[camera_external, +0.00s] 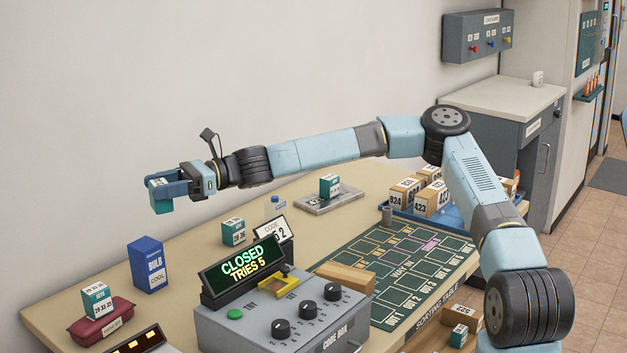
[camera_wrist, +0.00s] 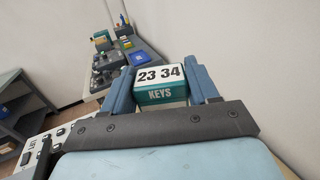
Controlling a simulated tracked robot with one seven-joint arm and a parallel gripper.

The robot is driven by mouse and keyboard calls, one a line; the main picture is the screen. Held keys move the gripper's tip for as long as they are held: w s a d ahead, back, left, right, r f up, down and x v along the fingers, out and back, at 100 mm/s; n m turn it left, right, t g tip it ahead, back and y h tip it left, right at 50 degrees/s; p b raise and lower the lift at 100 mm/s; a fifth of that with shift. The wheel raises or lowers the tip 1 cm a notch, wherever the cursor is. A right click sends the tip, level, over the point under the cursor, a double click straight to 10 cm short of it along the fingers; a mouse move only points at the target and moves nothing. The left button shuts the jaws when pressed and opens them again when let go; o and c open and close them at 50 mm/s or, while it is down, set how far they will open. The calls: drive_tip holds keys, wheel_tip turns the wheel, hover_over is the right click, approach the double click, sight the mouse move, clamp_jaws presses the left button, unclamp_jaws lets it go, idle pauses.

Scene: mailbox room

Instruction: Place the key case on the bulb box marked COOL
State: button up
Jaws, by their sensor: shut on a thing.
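The bulb box (camera_external: 147,266), blue and marked COOL, stands upright on the table at the left in the external view. My gripper (camera_external: 168,190) is raised in the air above the table, higher than the box and slightly to its right in the picture. It is shut on a teal and white key case (camera_external: 156,183). In the wrist view this key case (camera_wrist: 162,84) reads 23 34 KEYS and sits between both fingers. The top of the bulb box looks bare.
Similar teal cases stand on a red cushion (camera_external: 103,323), on the table (camera_external: 233,232) and on a grey plate (camera_external: 329,185). The code box (camera_external: 283,323) with its CLOSED sign (camera_external: 243,263) stands right of the bulb box. A blue tray (camera_external: 440,218) holds numbered boxes.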

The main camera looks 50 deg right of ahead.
drive_tip(key=w+f, duration=0.3)
drive_tip(key=w+a+f, duration=0.1)
drive_tip(key=w+f, duration=0.2)
drive_tip(key=shift+w+a+f, duration=0.15)
drive_tip(key=shift+a+f, duration=0.05)
drive_tip(key=shift+w+f, duration=0.15)
drive_tip(key=shift+f, duration=1.55)
drive_tip(key=o, duration=1.1)
drive_tip(key=v, duration=1.2)
